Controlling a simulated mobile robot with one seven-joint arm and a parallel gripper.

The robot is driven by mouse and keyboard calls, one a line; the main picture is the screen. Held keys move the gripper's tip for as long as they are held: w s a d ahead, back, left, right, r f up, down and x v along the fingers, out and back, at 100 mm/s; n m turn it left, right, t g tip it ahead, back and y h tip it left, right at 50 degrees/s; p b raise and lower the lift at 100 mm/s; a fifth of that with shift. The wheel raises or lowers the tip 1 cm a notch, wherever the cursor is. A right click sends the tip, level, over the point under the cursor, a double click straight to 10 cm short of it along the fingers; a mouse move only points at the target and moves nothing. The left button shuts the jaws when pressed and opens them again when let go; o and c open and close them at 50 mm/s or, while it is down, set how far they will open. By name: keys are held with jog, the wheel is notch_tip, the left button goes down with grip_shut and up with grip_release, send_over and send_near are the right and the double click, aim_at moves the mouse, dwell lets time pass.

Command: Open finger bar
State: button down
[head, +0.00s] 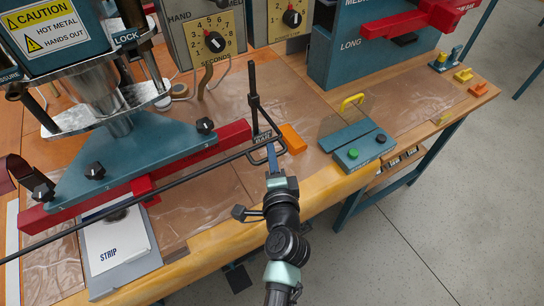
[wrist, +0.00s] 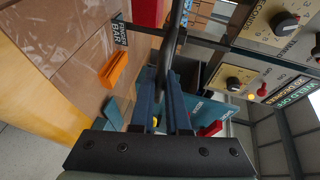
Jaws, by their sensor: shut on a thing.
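The finger bar (head: 150,195) is a long thin black rod running along the front of the teal press with its red jaw bar (head: 205,147). Its right end meets a black loop-shaped handle beside an upright black post (head: 254,92). A teal label reading "finger bar" (wrist: 120,32) lies beside it on the bench. My gripper (head: 272,152) is at this right end, at the bench's front edge. In the wrist view, my gripper (wrist: 167,90) is shut on the dark rod (wrist: 173,50), which passes between its two blue fingers. The fingers partly hide the gripped stretch.
An orange block (head: 292,138) lies just right of the handle. The floor (head: 430,210) at front right is clear.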

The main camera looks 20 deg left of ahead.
notch_tip(320, 180, up, 8)
jog(key=p, duration=0.5)
jog(key=shift+r+p, duration=0.2)
jog(key=shift+p, duration=0.15)
jog(key=c, duration=0.9)
grip_release()
jog(key=shift+f, duration=0.1)
jog(key=b+v, duration=0.2)
jog(key=v, duration=1.1)
